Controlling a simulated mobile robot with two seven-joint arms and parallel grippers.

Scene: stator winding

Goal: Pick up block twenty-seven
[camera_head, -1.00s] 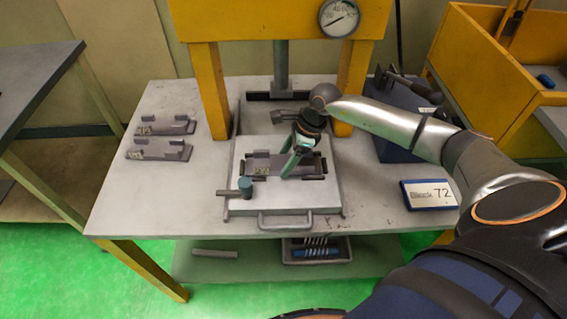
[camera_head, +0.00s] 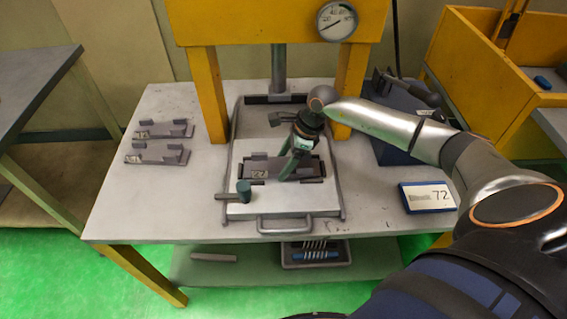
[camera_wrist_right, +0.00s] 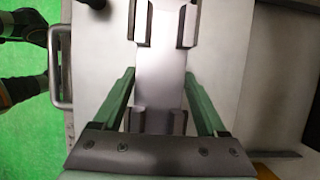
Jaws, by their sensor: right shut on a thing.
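A grey-purple block (camera_head: 259,167) with a small number label lies in the frame on the press's pale sliding plate (camera_head: 240,211). The label is too small to read surely; it looks like 22 or 27. My right gripper (camera_head: 290,176) reaches down from behind and is shut on this block near its middle. In the right wrist view, the green fingers (camera_wrist_right: 160,98) stand on both sides of the block (camera_wrist_right: 160,80). I cannot tell whether the block is clear of the plate. My left gripper is not in view.
Two similar labelled blocks, a rear one (camera_head: 164,129) and a front one (camera_head: 157,154), lie on the table's left. The yellow press (camera_head: 210,92) frames the plate. A teal-knobbed clamp (camera_head: 243,189) stands at its front left. A sign (camera_head: 429,197) reading 72 lies right.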

